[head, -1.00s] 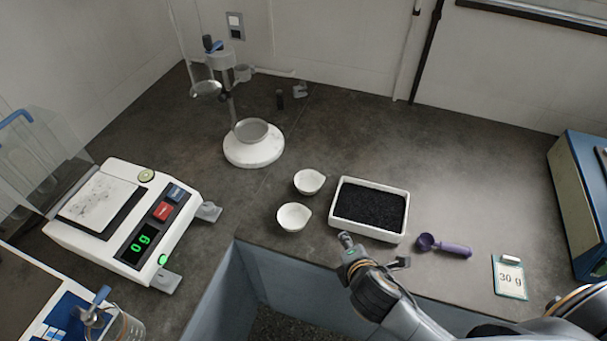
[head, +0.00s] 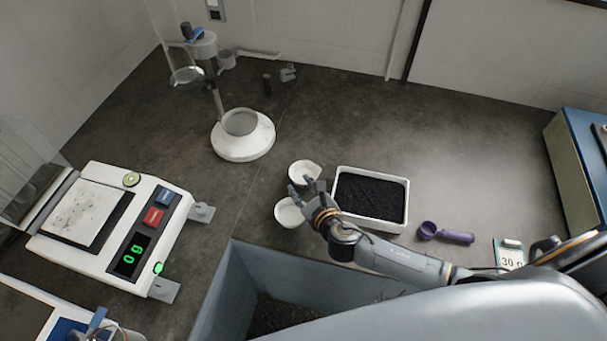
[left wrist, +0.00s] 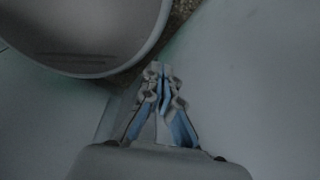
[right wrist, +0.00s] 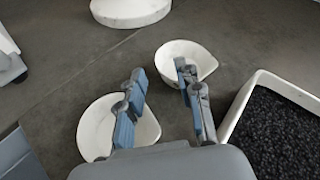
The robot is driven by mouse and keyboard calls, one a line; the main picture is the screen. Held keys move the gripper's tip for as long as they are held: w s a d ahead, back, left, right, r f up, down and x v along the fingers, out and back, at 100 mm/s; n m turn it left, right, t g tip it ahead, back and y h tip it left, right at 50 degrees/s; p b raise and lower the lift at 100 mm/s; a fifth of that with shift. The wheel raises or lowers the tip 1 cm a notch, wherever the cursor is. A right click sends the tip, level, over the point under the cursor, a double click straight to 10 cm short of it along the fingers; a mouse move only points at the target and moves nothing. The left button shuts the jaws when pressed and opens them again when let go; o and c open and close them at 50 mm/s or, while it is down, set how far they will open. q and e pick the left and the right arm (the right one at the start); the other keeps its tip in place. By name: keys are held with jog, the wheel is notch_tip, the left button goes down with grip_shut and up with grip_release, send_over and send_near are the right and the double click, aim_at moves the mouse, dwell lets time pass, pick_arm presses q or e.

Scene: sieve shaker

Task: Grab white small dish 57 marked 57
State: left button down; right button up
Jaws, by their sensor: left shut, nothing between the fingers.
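Two small white spouted dishes stand on the dark bench, and no number can be read on either. The near dish (head: 288,213) also shows in the right wrist view (right wrist: 97,125), at lower left and partly behind a finger. My right gripper (head: 302,189) is open and empty above the dishes; its fingers also show in the right wrist view (right wrist: 160,80). My left gripper (left wrist: 159,75) is shut and empty, away from the dishes.
A stand with a round white base (head: 243,146) is behind. The bench at back right is clear.

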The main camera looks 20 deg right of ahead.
aim_at(291, 175)
jog(key=shift+f+x, duration=0.2)
jog(key=shift+x, duration=2.75)
jog(key=shift+s, duration=0.15)
grip_shut()
